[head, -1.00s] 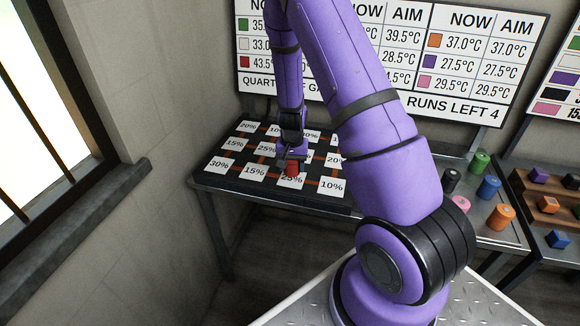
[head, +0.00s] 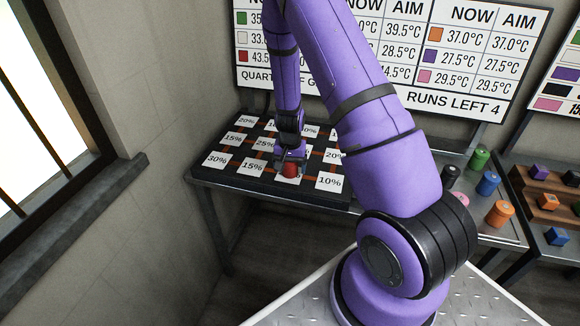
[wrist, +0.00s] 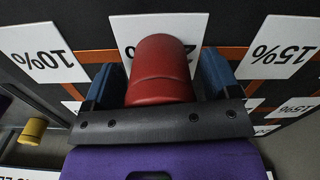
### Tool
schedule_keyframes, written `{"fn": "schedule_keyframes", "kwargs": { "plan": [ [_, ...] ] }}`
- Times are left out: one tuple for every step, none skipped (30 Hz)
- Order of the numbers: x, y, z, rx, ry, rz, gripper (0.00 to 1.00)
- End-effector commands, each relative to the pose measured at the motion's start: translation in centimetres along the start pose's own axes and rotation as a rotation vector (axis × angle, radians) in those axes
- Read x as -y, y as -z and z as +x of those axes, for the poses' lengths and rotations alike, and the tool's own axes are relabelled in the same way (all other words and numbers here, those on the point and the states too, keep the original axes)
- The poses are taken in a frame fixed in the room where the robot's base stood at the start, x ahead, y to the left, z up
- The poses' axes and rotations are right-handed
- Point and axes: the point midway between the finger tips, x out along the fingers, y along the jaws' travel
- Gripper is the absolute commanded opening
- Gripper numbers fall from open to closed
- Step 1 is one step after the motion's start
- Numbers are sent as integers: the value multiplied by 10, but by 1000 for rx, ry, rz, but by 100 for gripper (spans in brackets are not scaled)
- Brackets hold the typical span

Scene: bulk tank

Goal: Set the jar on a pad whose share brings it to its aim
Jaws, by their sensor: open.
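The red jar (head: 290,171) stands on the front-row pad (head: 281,177) between the 15% and 10% pads. The jar hides most of that pad's label. In the wrist view the red jar (wrist: 160,75) is between the two blue fingers of my gripper (wrist: 160,85), with the pad (wrist: 122,35) behind it. My gripper is open around the jar, and narrow gaps seem to show beside it. The 15% pad (wrist: 283,48) and the 10% pad (wrist: 42,52) lie either side. The board's red row (head: 243,56) reads 43.5; my arm hides its aim.
Several other pads with percent labels fill the dark grid (head: 212,171). Green (head: 480,159), blue (head: 488,183) and orange (head: 499,213) jars stand at the table's right. A side rack (head: 550,205) holds coloured cubes. The board (head: 460,105) reads "RUNS LEFT 4".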

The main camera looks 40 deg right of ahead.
Motion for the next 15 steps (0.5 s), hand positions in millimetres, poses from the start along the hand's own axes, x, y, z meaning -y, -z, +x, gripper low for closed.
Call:
{"fn": "schedule_keyframes", "kwargs": {
  "plan": [
    [1,0,-3,-1,1,-1,82],
    [1,0,-5,-2,1,-1,82],
    [1,1,-10,-3,1,-2,82],
    [1,1,-13,-4,1,-2,82],
    [1,1,-17,-4,1,-1,82],
    [1,1,-24,-4,2,-1,82],
    [1,1,-29,-5,2,-2,82],
    [1,0,-35,-5,2,-3,82],
    [1,1,-43,-5,3,-2,82],
    [2,1,-49,-5,3,-2,82],
    [1,0,-56,-5,2,-3,82],
    [1,0,-64,-5,2,-2,82],
    [1,0,-70,-4,3,-1,82],
    [1,0,-76,-4,3,-2,82],
    [1,0,-83,-4,2,-3,82]
  ]
}}
